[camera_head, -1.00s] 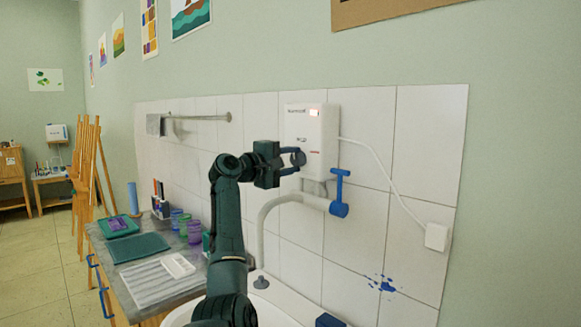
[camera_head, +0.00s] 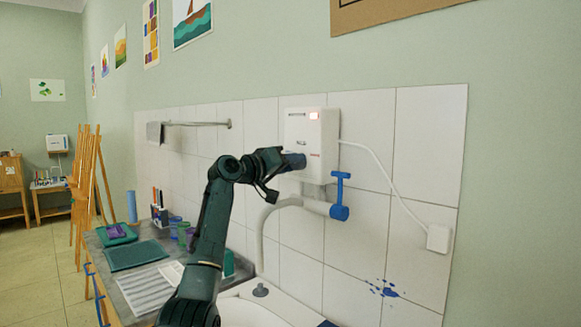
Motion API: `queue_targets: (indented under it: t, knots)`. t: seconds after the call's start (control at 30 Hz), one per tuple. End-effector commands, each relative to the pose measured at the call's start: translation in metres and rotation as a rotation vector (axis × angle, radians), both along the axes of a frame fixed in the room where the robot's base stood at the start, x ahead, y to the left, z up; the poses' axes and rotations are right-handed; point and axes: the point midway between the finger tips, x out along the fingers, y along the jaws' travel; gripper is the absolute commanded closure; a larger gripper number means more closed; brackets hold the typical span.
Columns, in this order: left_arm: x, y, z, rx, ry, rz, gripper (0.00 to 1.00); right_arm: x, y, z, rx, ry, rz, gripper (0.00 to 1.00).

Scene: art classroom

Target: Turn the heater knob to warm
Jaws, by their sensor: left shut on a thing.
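The white heater box (camera_head: 325,132) hangs on the tiled wall, with a red light lit near its top right. Its dark blue-grey knob (camera_head: 298,160) sticks out at the lower left of the front. My left gripper (camera_head: 288,163) reaches in from the left and is shut on the knob, its wrist rolled and one finger side facing down. The fingers hide part of the knob, and I cannot read its markings or setting. My right gripper is not in view.
A blue-handled tap (camera_head: 340,195) with a pale curved spout sits just below the heater. A white cable runs to a wall socket (camera_head: 438,238). A sink (camera_head: 262,310) lies below. The counter at left holds trays (camera_head: 138,254) and cups.

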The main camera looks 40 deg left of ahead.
Motion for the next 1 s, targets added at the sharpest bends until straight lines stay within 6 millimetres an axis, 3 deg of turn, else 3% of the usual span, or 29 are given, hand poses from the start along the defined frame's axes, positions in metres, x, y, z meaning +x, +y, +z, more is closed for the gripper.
queue_targets:
  t: [0.4, 1.0]
  knots:
    - [0.0001, 0.0000, -0.0013, 0.234, -0.017, 0.000, 0.85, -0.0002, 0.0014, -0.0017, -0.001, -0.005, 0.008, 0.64]
    - [0.0001, -0.0001, -0.0008, 0.286, -0.022, 0.000, 0.85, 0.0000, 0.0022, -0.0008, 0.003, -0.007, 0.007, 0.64]
